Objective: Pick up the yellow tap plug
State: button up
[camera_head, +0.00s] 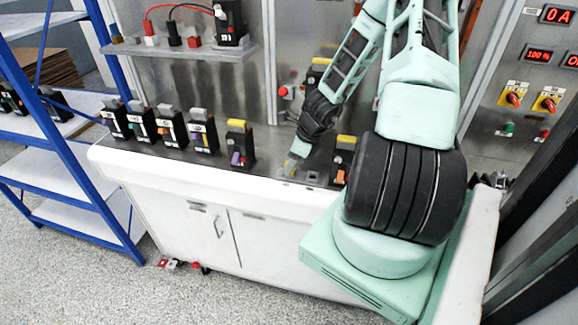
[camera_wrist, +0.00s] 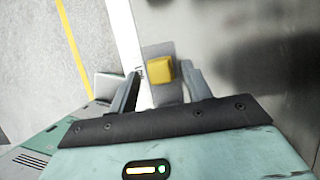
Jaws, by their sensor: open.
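The yellow tap plug (camera_wrist: 160,71) shows in the wrist view as a small yellow block on a grey plate. My gripper (camera_wrist: 160,72) is open, with one finger to the left of the plug and one to the right. The right finger looks very close to the plug; a wider gap shows on the left. I cannot tell whether either finger touches it. In the head view my gripper (camera_head: 296,160) is low over the bench's front edge, with a bit of yellow at its tip.
Several black breakers, one with a yellow top (camera_head: 239,143), stand in a row left of my gripper on the white bench (camera_head: 130,165). Another yellow-topped breaker (camera_head: 344,157) stands close on its right. A shelf (camera_head: 185,50) holds red and black leads. A blue rack (camera_head: 75,160) stands left.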

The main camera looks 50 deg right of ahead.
jog(key=shift+w+a+f, duration=0.1)
jog(key=shift+w+f, duration=0.05)
jog(key=shift+f, duration=0.35)
jog(key=shift+c, duration=0.3)
jog(key=c, duration=1)
jog(key=shift+r, duration=0.1)
